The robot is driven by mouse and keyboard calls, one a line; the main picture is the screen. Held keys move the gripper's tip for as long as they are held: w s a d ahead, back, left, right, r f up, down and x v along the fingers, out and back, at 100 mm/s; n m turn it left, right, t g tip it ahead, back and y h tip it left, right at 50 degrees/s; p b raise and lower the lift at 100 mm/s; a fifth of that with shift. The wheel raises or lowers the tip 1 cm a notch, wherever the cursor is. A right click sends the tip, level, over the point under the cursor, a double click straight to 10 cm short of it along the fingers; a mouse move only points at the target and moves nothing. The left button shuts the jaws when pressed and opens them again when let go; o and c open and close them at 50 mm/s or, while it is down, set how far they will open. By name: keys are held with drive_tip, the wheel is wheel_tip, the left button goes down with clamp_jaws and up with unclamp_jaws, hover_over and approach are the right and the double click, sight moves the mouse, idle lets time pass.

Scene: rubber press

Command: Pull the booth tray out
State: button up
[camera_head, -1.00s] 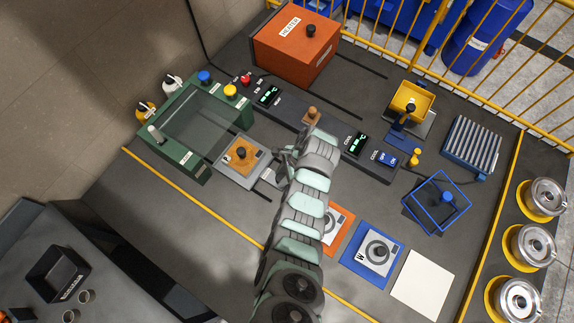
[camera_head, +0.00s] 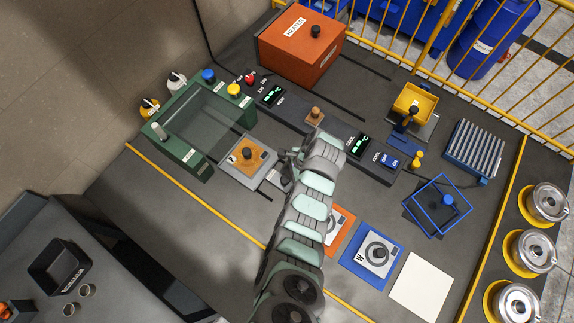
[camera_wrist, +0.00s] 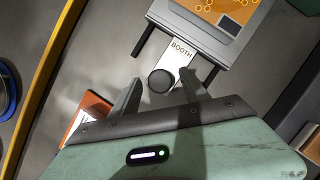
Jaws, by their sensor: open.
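The booth tray (camera_head: 242,180) is a grey plate in front of the green booth (camera_head: 180,158), with an orange patterned sheet (camera_head: 258,160) and a dark knob on it. In the wrist view the tray's front edge (camera_wrist: 193,34) has a white tab marked BOOTH (camera_wrist: 181,49) ending at a round black knob (camera_wrist: 160,80). Two dark rails run out beside the tab. My gripper (camera_wrist: 159,77) is open, its fingers on either side of the black knob. I cannot tell if they touch it. In the head view my gripper (camera_head: 286,164) is at the tray's right front, partly hidden by my arm.
A control strip with a wooden knob (camera_head: 314,114) lies behind my arm. An orange mat (camera_head: 340,222), a blue mat (camera_head: 352,262) and a white sheet (camera_head: 421,283) lie to the right. The table left of my arm is clear up to the yellow line.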

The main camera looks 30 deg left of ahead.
drive_tip(key=shift+r, duration=0.1)
drive_tip(key=v, duration=1)
drive_tip(key=shift+w+r, duration=0.15)
drive_tip(key=shift+r, duration=0.15)
drive_tip(key=shift+d, duration=0.1)
